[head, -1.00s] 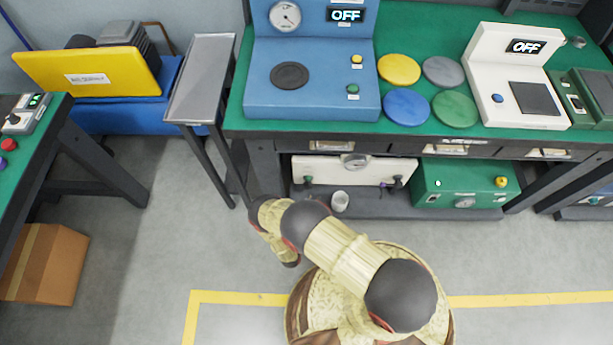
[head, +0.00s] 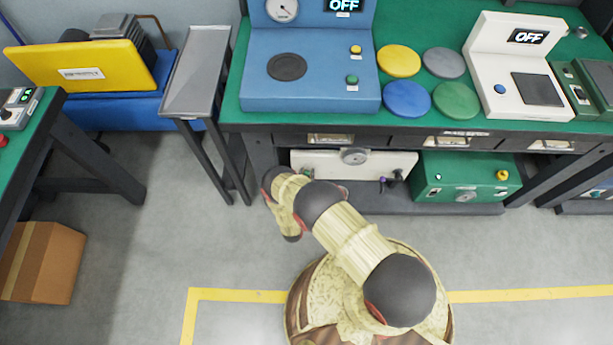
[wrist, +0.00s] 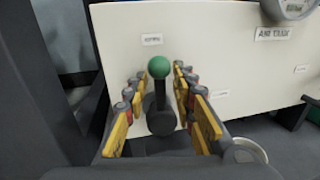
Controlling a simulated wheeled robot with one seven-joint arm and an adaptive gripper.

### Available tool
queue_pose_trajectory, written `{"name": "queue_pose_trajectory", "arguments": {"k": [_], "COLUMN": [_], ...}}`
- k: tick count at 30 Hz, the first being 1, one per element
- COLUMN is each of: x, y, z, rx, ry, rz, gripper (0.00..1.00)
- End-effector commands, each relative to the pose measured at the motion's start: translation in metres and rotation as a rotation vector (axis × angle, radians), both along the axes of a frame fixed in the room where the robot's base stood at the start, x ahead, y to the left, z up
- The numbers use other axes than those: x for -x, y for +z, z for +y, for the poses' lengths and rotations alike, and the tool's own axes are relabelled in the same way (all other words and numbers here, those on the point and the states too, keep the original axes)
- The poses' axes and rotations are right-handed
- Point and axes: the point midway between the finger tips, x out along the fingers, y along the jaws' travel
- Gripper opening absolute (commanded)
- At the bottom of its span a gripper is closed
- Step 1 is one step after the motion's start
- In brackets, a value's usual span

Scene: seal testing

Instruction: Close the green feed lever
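My gripper (wrist: 159,82) is open, with one finger on each side of the lever. Gaps show between the fingers and the ball; whether either finger touches the stem lower down I cannot tell. In the head view the white tank (head: 330,163) sits on the shelf under the bench, and my arm hides the gripper and most of the lever's area.
A dark bench leg (wrist: 70,70) rises close on the left. A green unit (head: 467,178) sits right of the tank. Bare floor (head: 190,235) is free left of my arm.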

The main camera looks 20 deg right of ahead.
Motion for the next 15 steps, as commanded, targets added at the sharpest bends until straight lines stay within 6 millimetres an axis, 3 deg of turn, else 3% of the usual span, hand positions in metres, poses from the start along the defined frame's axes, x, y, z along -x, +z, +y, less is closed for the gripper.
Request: {"name": "queue_pose_trajectory", "arguments": {"k": [6, 15], "x": [-0.0001, 0.0001], "y": [0.0001, 0.0000], "z": [0.0000, 0.0002], "rx": [0.000, 0.000], "ry": [0.000, 0.001], "rz": [0.000, 0.001], "gripper": [0.26, 0.09]}}
